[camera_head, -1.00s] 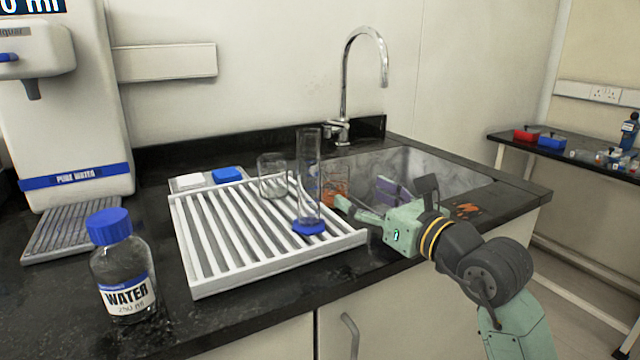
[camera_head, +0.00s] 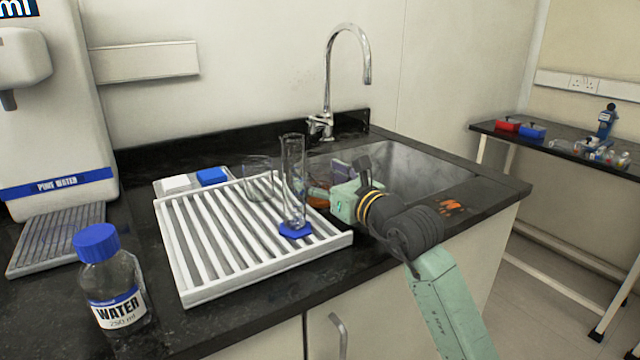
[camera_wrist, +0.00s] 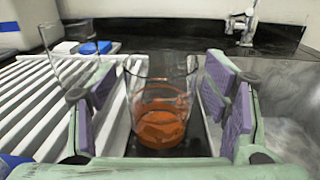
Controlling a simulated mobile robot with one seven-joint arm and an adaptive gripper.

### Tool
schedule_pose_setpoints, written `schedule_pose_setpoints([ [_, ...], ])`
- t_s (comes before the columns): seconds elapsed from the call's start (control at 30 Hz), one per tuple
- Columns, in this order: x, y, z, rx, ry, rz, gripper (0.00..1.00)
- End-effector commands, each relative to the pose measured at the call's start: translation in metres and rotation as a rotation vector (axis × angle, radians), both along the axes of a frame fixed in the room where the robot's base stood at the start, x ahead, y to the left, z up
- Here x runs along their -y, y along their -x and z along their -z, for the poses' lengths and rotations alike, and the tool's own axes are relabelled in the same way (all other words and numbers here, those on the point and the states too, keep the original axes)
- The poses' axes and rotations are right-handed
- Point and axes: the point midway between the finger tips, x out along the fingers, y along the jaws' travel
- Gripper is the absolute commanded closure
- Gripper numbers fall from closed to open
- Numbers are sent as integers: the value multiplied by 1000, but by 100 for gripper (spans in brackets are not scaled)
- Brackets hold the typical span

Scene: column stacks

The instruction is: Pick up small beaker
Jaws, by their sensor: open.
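A clear glass beaker (camera_wrist: 160,104) with orange-brown liquid in its lower part stands upright between my fingers in the wrist view. In the head view its orange part (camera_head: 318,198) shows beside the tall cylinder, partly hidden by my gripper. My gripper (camera_head: 330,184) is open, with purple-padded fingers on either side of this beaker; dark gaps show between pads and glass in the wrist view. A second, empty clear beaker (camera_head: 259,180) stands on the white slatted rack; it also shows at upper left in the wrist view (camera_wrist: 66,45).
A glass measuring cylinder (camera_head: 293,185) with a blue base stands on the white rack (camera_head: 180,262). The sink (camera_head: 420,172) and tap (camera_head: 326,122) lie behind and right. A water bottle (camera_head: 113,285) stands front left. Blue (camera_head: 212,176) and white lids lie behind the rack.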

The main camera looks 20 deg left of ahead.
Motion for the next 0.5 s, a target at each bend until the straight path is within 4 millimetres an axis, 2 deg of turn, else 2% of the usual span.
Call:
schedule_pose_setpoints([
  [0.27,-4,-3,1,0,0,0,31],
  [0.5,-4,-3,0,0,0,0,45],
])
